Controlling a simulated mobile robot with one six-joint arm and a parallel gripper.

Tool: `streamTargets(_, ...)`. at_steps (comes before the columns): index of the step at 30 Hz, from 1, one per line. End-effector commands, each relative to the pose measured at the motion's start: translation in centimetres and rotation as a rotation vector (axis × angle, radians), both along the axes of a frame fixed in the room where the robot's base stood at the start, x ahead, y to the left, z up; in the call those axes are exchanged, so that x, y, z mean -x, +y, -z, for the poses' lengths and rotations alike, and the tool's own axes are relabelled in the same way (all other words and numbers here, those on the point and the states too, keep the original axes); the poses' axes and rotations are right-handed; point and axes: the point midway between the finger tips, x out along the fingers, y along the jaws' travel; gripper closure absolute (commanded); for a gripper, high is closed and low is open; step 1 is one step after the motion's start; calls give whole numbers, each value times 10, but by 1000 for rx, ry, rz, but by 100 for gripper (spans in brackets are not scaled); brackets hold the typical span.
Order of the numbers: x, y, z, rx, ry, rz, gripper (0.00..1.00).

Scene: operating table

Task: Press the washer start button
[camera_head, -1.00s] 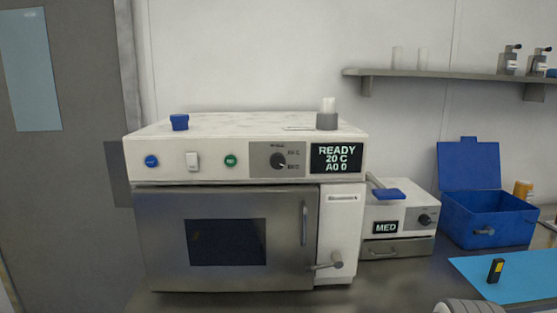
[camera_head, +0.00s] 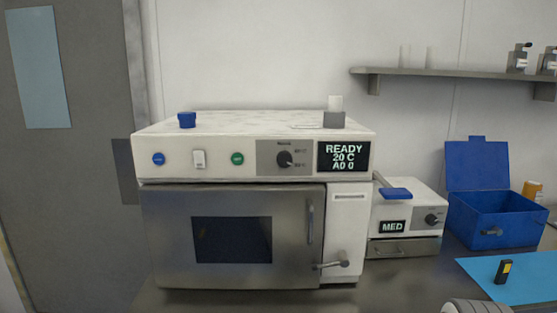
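The washer (camera_head: 160,240) is a white and steel box on the counter with a closed front door and a dark window (camera_head: 232,240). Its top panel carries a blue button (camera_head: 158,159), a white rocker switch (camera_head: 199,159), a green button (camera_head: 237,159) and a black dial (camera_head: 285,159). The labels on the buttons are too small to read. Its display (camera_head: 343,157) reads READY, 20 C, A0 0. My gripper's fingers are not in view; a rounded grey part, possibly of my arm, shows at the bottom right edge.
A small device (camera_head: 405,215) marked MED with a blue handle stands right of the washer. An open blue box (camera_head: 495,220) and a blue mat (camera_head: 525,280) with a small black and yellow item (camera_head: 503,272) lie further right. A shelf (camera_head: 450,73) hangs above.

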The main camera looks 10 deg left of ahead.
Motion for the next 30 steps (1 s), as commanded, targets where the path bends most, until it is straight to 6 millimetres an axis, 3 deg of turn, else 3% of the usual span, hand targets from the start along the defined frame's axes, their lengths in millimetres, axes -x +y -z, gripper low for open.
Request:
streamTargets(10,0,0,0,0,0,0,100)
streamTargets(30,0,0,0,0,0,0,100)
